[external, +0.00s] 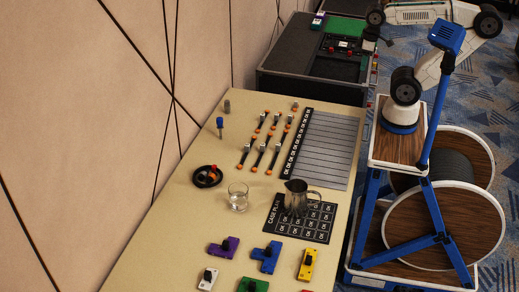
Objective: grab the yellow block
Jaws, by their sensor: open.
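The yellow block (307,263) lies near the front right edge of the long tan table (150,240), with a dark knob on top. Beside it are a blue block (267,257) and a purple block (224,248). My gripper (373,40) is small and dark at the end of my arm, at the upper right. It is open, above and beside the black case, far from the yellow block. Its fingertips are hard to make out.
A metal pitcher (296,198) stands on the black case-plan mat (318,233), behind the yellow block. A glass (238,196) and a black ring (207,177) are to its left. A black case (285,72) stands beyond the table. Green and white blocks sit left of the yellow one.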

